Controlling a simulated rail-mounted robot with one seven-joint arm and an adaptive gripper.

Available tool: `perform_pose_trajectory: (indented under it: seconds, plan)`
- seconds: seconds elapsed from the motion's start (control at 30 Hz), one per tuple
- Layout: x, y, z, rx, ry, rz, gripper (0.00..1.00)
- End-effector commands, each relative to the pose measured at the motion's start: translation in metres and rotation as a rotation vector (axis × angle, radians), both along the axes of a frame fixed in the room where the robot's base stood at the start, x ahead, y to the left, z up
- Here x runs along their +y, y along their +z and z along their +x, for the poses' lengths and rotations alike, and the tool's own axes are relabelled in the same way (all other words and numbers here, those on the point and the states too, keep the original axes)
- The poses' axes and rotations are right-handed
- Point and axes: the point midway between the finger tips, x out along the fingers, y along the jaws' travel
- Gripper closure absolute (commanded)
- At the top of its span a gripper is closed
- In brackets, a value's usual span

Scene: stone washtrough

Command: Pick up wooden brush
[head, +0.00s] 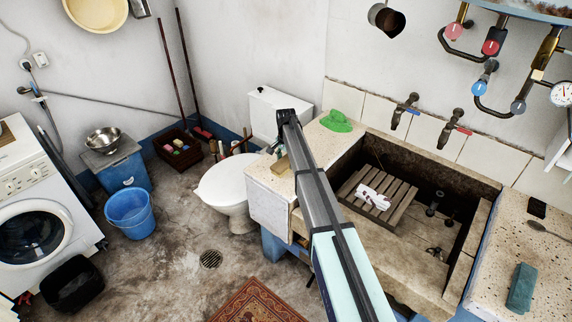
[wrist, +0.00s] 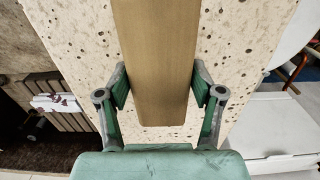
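The wooden brush (wrist: 155,60) shows in the wrist view as a long, plain tan block over a pale speckled ledge (wrist: 235,60). In the head view the brush (head: 281,166) is on the ledge left of the trough, beside my arm. My gripper (wrist: 160,85) has one finger at each long side of the brush, close to its edges. Whether the fingers press on it or leave a thin gap cannot be told. The brush's far end runs out of the top of the wrist view, and its underside is hidden. In the head view my gripper (head: 272,148) is small and partly hidden.
The stone trough (head: 482,225) with a wooden slatted rack (head: 360,200) lies right of my arm. A green cloth (head: 336,121) lies on the ledge behind. A toilet (head: 225,187) stands to the left. Taps (head: 404,108) stick out from the back wall.

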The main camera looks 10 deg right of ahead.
Motion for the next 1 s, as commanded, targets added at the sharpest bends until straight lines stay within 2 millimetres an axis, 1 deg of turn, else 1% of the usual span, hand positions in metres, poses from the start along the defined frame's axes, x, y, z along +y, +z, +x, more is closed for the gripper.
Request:
perform_pose_trajectory:
  seconds: [0.03, 0.07, 0.43, 0.63, 0.77, 0.87, 1.0]
  plan:
    - [0.000, 0.000, 0.000, 0.000, 0.000, 0.000, 0.65]
    - [0.000, 0.000, 0.000, 0.000, 0.000, 0.000, 0.73]
    - [0.000, 0.001, 0.000, 0.000, 0.000, 0.000, 0.73]
    - [0.000, 0.010, 0.001, -0.001, 0.000, 0.000, 0.73]
    - [0.000, 0.024, 0.000, -0.002, 0.000, 0.001, 0.73]
    - [0.000, 0.042, 0.001, -0.003, 0.000, 0.000, 0.73]
    - [0.000, 0.075, 0.001, -0.005, 0.000, 0.000, 0.73]
